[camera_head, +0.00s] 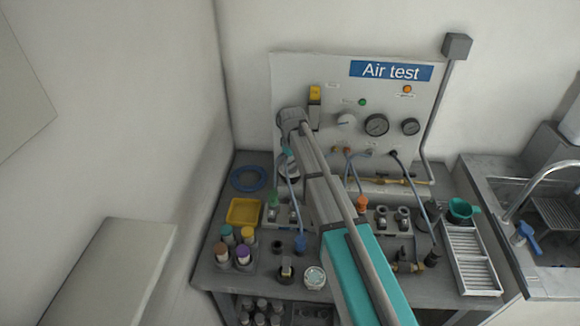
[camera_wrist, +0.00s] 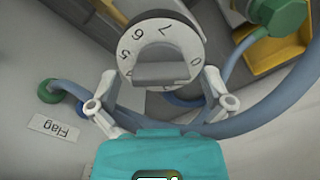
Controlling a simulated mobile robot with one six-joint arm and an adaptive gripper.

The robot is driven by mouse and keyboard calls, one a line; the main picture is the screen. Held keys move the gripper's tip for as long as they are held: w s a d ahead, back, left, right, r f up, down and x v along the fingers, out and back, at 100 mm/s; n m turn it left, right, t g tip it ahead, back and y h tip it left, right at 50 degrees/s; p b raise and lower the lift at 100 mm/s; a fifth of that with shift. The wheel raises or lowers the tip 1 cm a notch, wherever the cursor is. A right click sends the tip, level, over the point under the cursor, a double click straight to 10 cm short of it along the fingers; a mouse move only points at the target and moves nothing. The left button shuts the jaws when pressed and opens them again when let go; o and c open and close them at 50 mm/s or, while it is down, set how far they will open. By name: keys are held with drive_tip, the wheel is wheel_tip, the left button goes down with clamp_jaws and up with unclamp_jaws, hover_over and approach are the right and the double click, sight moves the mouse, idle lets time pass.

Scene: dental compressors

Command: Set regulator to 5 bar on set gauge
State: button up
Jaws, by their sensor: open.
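In the wrist view a white round dial (camera_wrist: 162,45) with printed numbers, among them 0, 5, 6 and 7, has a grey grip bar (camera_wrist: 160,73) across it. My gripper (camera_wrist: 158,88) is open, its fingertips on either side of the grip bar. No contact with the dial is visible. In the head view my gripper is by the left part of the test panel, and the dial there (camera_head: 289,170) is mostly hidden.
A yellow tray (camera_head: 243,212) and several capped bottles (camera_head: 244,255) stand at the bench's left. A sink (camera_head: 540,215) is at the right.

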idle(0.3)
drive_tip(key=c, duration=0.9)
drive_tip(key=shift+a, duration=0.4)
drive_tip(key=shift+c, duration=0.7)
drive_tip(key=shift+d, duration=0.25)
drive_tip(key=shift+d, duration=0.1)
